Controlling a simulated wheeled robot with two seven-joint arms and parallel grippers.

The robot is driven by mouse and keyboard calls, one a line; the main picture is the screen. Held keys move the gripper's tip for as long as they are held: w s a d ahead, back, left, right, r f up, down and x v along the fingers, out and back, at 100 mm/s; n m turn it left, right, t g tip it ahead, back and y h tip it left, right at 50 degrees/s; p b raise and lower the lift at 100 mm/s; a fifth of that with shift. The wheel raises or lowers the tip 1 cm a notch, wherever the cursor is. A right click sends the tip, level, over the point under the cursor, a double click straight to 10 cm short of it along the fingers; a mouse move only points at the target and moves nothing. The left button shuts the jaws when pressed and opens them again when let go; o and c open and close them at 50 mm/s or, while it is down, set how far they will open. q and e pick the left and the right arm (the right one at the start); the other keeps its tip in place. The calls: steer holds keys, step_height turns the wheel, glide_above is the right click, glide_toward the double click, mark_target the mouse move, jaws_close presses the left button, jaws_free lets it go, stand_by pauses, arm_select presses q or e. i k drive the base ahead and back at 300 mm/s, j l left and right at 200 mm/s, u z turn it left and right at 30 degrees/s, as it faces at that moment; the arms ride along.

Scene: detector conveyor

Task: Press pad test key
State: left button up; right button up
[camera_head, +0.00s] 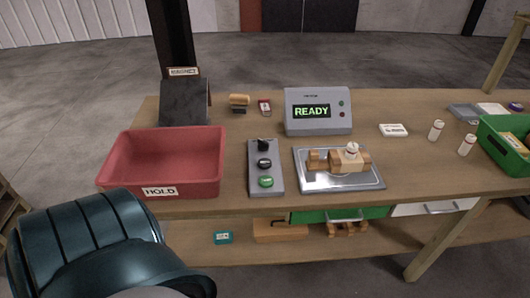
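A grey control strip (277,185) lies on the workbench with two black controls, an upper one (264,145) and a middle one (264,163), and a green button (266,182) at its near end. Behind it stands a grey detector unit (317,123) whose screen (311,112) reads READY. Small green and red spots sit at the unit's right side. I cannot read which key is labelled pad test. A teal link of my arm fills the lower left, and neither gripper shows.
A red HOLD bin (118,160) stands left of the strip. A metal tray (372,181) with wooden blocks lies to its right. Two white bottles (436,130) and a green crate (486,133) are far right. A dark chute (184,103) is at back left.

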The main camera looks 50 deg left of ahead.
mark_target(265, 181)
steer(key=i+l, duration=0.1)
steer(key=l, duration=0.2)
steer(key=i+l, duration=0.1)
steer(key=l, duration=0.2)
steer(key=u, duration=1.75)
